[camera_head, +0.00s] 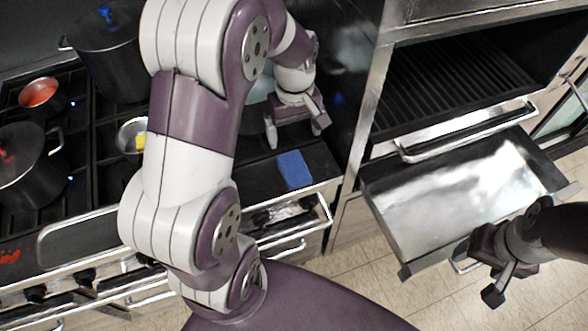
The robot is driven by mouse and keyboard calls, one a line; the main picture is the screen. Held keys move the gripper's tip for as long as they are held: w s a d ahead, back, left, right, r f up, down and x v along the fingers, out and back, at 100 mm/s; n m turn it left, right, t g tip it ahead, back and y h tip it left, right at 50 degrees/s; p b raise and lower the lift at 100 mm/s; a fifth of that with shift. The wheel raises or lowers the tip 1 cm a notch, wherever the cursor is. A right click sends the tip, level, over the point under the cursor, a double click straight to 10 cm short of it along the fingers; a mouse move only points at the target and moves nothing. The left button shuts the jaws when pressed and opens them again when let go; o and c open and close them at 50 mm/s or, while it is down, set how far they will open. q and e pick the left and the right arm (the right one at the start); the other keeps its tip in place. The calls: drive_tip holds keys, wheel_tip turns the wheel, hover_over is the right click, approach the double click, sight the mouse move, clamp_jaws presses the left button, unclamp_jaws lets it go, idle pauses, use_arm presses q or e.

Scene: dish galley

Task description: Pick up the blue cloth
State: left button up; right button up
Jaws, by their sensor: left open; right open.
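The blue cloth (294,170) lies flat on the dark counter top, close to its front edge and right of the stove. My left gripper (296,133) is open above the counter, just behind the cloth and apart from it, with its fingers pointing down. Nothing shows between its fingers. My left arm crosses the middle of the view and hides part of the stove. My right gripper (477,281) is open at the lower right, in front of the open metal drawer and far from the cloth.
The stove at left holds a large dark pot (108,50), another dark pot (30,165), a pan of red food (40,94) and a small metal bowl (131,135). An open metal drawer (455,205) juts out at right below a grill oven (450,75). Tiled floor shows in front.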

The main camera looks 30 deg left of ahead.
sight(294, 166)
use_arm(q)
drive_tip(key=f, duration=0.3)
drive_tip(key=f+p, duration=0.1)
drive_tip(key=f, duration=0.7)
drive_tip(key=shift+s+f+p, duration=0.25)
drive_tip(key=shift+s+p, duration=0.05)
drive_tip(key=shift+p, duration=0.1)
drive_tip(key=shift+f, duration=0.25)
drive_tip(key=c, duration=1.2)
drive_tip(key=shift+w+r, duration=0.1)
drive_tip(key=shift+c, duration=0.2)
drive_tip(key=shift+r, duration=0.3)
drive_tip(key=r, duration=0.2)
drive_tip(key=d+r+b, duration=0.1)
drive_tip(key=shift+r, duration=0.35)
drive_tip(key=d+r+b, duration=0.1)
drive_tip(key=d+r, duration=0.5)
drive_tip(key=d, duration=0.4)
drive_tip(key=shift+d+r+b, duration=0.3)
drive_tip(key=shift+d+b, duration=0.1)
drive_tip(key=shift+w, duration=0.1)
